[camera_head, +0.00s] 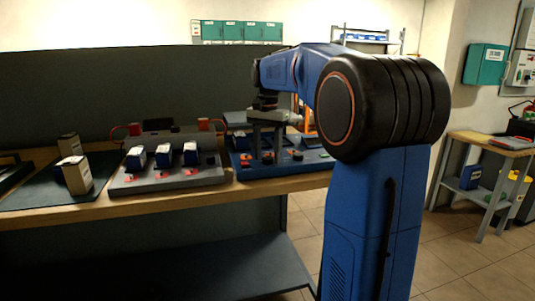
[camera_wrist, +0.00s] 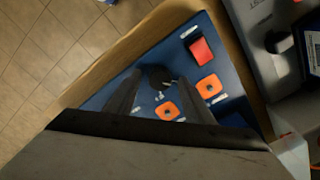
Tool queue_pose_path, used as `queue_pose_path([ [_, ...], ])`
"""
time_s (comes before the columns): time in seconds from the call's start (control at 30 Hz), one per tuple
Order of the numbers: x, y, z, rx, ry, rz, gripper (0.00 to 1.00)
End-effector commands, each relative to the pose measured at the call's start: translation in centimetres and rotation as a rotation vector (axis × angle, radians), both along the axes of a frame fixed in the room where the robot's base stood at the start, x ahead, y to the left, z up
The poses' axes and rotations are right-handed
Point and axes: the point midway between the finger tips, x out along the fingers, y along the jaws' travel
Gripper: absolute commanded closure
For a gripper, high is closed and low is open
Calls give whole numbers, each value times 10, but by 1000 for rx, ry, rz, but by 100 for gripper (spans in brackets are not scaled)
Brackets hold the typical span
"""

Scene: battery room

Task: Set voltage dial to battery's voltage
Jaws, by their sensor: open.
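The blue control panel (camera_head: 243,171) sits on the bench, and it also fills the middle of the wrist view (camera_wrist: 201,24). A dark round dial (camera_wrist: 158,76) shows on it, with small white marks nearby that are too small to read. My gripper (camera_wrist: 158,82) is open, pointing down over the panel, with its fingers on either side of the dial in that view. I cannot tell whether they touch it. In the head view my gripper (camera_head: 264,140) hangs above the panel's left part. Several white-and-blue batteries (camera_head: 163,155) stand on a grey rack; their labels are unreadable.
A red switch (camera_wrist: 201,50) and two orange square parts (camera_wrist: 166,111) are close to the dial. The grey rack (camera_head: 150,185) stands left of the panel. Tan boxes (camera_head: 77,178) stand on a dark mat farther left. A side table (camera_head: 478,143) is at right.

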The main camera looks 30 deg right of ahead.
Motion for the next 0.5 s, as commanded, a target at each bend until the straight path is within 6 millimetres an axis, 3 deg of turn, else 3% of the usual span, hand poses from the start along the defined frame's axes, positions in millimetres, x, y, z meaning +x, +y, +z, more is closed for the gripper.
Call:
queue_pose_path([
  [0.2,0,0,0,0,0,0,52],
  [0.4,0,0,0,0,0,0,94],
  [0.5,0,0,0,0,0,-1,94],
])
